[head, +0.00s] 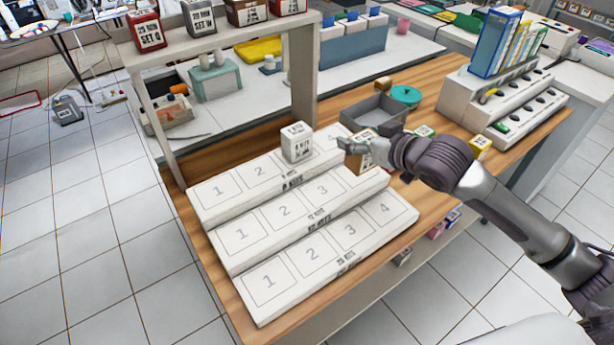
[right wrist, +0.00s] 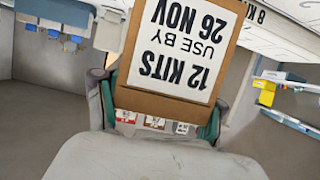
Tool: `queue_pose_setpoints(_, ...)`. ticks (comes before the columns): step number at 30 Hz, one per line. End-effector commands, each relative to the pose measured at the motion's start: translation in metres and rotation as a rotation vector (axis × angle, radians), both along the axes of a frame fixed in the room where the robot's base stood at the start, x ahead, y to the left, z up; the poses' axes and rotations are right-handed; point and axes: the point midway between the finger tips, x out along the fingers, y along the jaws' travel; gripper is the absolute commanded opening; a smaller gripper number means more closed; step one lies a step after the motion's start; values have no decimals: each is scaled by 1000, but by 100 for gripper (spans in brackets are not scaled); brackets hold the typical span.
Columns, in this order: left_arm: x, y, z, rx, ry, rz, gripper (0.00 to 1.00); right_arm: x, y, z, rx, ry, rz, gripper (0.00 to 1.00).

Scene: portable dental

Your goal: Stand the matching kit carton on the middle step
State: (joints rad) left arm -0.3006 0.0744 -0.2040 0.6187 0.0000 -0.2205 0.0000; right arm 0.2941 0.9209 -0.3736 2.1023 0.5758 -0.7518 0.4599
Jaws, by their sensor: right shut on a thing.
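The white stand has three numbered steps. A white carton (head: 296,142) stands upright on the top step (head: 222,200), left of the held one. My left gripper is out of view.
A grey bin (head: 374,111) and a teal round item (head: 405,96) lie behind my right gripper. A shelf with several cartons rises at the back left. The bottom step (head: 310,283) is clear.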

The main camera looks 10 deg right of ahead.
Motion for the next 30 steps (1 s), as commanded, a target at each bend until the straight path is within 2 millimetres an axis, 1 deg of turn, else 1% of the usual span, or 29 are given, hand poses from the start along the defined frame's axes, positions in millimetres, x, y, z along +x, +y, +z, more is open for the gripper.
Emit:
queue_pose_setpoints(1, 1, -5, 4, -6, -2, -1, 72, 3, 15, -4, 9, 0, 5, 32)
queue_pose_setpoints(3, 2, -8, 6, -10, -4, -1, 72, 9, 30, -14, 9, 1, 4, 32)
queue_pose_setpoints(6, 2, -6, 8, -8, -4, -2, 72, 15, 50, -27, 6, 0, 3, 32)
queue_pose_setpoints(9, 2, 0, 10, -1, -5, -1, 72, 20, 64, -38, 4, 0, 2, 32)
queue_pose_setpoints(11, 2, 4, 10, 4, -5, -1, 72, 22, 70, -41, 4, -1, 1, 32)
queue_pose_setpoints(15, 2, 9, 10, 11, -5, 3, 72, 23, 75, -49, 0, 1, 1, 32)
queue_pose_setpoints(22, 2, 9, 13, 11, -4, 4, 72, 23, 75, -81, 0, 1, 0, 32)
queue_pose_setpoints(25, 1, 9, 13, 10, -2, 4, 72, 23, 75, -86, -1, 0, 0, 32)
queue_pose_setpoints(30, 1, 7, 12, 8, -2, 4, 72, 23, 75, -86, 0, -1, 1, 31)
